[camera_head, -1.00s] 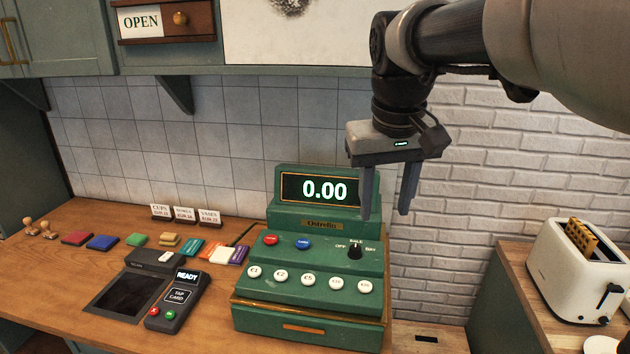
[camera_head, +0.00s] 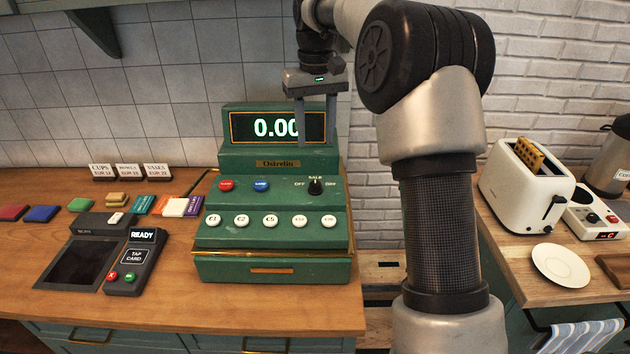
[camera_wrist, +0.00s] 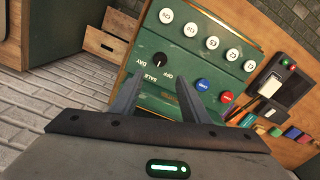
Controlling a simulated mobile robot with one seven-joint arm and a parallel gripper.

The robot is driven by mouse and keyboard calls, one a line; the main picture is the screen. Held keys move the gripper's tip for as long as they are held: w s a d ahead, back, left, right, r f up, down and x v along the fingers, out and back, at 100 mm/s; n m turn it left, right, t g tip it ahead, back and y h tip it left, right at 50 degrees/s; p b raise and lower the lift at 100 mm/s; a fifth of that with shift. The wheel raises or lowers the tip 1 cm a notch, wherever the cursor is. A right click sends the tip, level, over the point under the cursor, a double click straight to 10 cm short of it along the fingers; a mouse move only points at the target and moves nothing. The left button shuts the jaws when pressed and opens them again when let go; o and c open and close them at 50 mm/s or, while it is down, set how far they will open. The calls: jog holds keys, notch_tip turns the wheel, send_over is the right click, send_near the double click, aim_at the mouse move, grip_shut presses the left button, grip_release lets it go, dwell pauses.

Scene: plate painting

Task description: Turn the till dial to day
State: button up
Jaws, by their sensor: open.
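The green till (camera_head: 275,225) stands on the wooden counter, its display reading 0.00. Its black dial (camera_head: 315,187) sits on the upper right of the sloped panel, with OFF to the left, SALE above and DAY to the right. The dial's pointer appears to face up toward SALE. The dial also shows in the wrist view (camera_wrist: 158,59), beyond and between my fingers. My gripper (camera_head: 316,138) is open and empty. It points down in front of the right part of the display, above the dial and apart from it. It hides the display's right end.
Red (camera_head: 226,185) and blue (camera_head: 261,185) buttons sit left of the dial, with several white keys below. A card reader (camera_head: 136,262) stands left of the till. A toaster (camera_head: 525,190) and a plate (camera_head: 560,265) are on the right counter.

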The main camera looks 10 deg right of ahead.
aim_at(315, 183)
notch_tip(315, 183, down, 13)
jog(key=shift+f, duration=0.1)
dwell(0.3)
jog(key=c, duration=1.1)
jog(key=shift+o, duration=0.2)
jog(key=shift+m, duration=0.4)
jog(key=m, duration=0.3)
jog(key=shift+m, duration=0.3)
jog(key=shift+m+p, duration=0.55)
jog(key=shift+m, duration=1.75)
